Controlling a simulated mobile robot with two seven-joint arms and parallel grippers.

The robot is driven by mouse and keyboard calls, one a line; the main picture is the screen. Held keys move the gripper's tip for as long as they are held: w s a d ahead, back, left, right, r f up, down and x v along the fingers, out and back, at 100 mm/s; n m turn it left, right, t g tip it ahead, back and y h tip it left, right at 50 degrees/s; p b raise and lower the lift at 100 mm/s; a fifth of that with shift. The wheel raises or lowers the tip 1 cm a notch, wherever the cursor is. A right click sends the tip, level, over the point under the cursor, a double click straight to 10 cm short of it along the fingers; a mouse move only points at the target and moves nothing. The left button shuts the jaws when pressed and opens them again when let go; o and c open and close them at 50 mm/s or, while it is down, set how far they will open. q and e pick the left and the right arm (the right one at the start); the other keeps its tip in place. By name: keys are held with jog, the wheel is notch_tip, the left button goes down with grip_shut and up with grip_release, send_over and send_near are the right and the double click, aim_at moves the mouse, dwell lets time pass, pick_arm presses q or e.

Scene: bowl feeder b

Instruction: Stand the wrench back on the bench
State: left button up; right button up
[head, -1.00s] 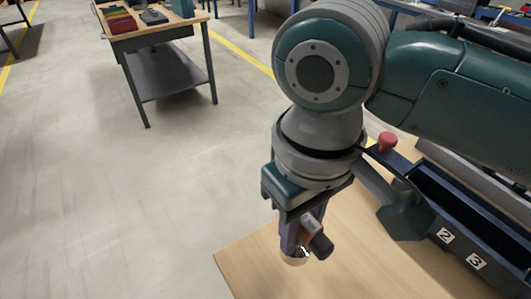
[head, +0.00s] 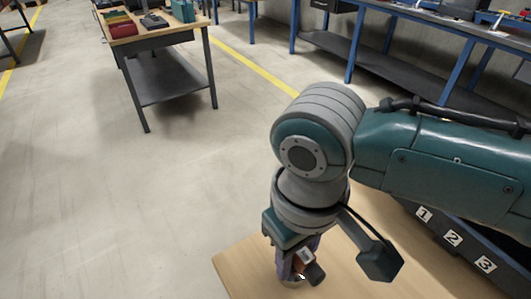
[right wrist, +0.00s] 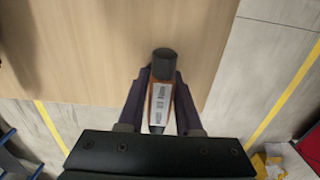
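My right gripper (head: 290,277) points down over the near left part of the wooden bench (head: 350,280). Its dark purple fingers are closed on a brown piece with a silver label plate and a dark round end, which I take to be the wrench (head: 305,258). In the right wrist view the wrench (right wrist: 161,98) sits between the two fingers (right wrist: 162,80), its dark end toward the bench top (right wrist: 80,50). My left gripper is out of view.
A dark bin rail (head: 470,246) with labels 1, 2 and 3 runs along the bench's right side. The bench top around the gripper looks clear. Another table (head: 170,80) with items stands far left, and blue-legged benches (head: 350,65) stand at the back.

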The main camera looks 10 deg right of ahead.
jog(key=o, duration=0.3)
notch_tip(320, 180, up, 12)
jog(key=p, duration=0.2)
jog(key=shift+r+p, duration=0.15)
jog(key=shift+p, duration=0.25)
jog(key=s+a+f+t+y, duration=0.1)
jog(key=s+a+f+y, duration=0.15)
jog(key=s, duration=0.35)
jog(key=s+d+t, duration=0.1)
jog(key=s+d, duration=0.1)
jog(key=d, duration=0.2)
jog(key=s+d+m+h, duration=0.1)
jog(key=s+d, duration=0.1)
jog(key=d, duration=0.2)
jog(key=s+d+r+m+t+h, duration=0.1)
jog(key=s+d, duration=0.1)
jog(key=d, duration=0.2)
jog(key=shift+s+r+t, duration=0.1)
jog(key=shift+t, duration=0.2)
